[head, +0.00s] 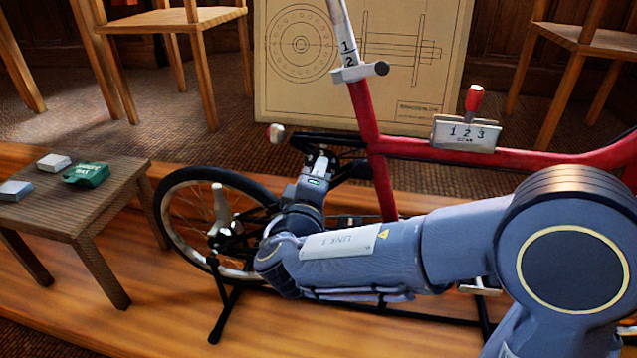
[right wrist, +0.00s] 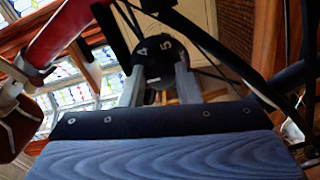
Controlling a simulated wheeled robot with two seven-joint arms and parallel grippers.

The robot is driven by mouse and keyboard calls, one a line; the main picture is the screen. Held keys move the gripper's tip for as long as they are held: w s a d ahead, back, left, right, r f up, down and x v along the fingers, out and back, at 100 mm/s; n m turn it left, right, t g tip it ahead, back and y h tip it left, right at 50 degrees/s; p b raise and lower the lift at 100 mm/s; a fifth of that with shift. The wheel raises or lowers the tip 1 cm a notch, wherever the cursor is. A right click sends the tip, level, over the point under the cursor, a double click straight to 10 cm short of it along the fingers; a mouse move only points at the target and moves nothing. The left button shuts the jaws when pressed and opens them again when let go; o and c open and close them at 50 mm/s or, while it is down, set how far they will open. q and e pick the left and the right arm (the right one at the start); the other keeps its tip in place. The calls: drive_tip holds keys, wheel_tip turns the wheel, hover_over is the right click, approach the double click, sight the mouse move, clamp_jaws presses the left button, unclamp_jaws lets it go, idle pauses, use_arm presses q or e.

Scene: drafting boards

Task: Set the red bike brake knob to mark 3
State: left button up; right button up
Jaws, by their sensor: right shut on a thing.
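The knob's rim shows white numerals 4 and 5 facing the camera. Its other marks and any pointer are hidden. In the head view the knob cannot be made out clearly. My left gripper is not in view.
A grey plate marked 1 2 3 (head: 465,133) with a red-topped lever (head: 474,98) sits on the frame. A wooden table (head: 118,180) at left holds a green box (head: 86,174) and two small grey blocks. Chairs and a drawing board (head: 300,95) stand behind.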

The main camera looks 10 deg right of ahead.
idle(0.3)
drive_tip(key=o, duration=1)
drive_tip(key=shift+c, duration=0.2)
drive_tip(key=p+v, duration=0.1)
drive_tip(key=v, duration=0.7)
drive_tip(key=shift+p, duration=0.3)
drive_tip(key=shift+w, duration=0.1)
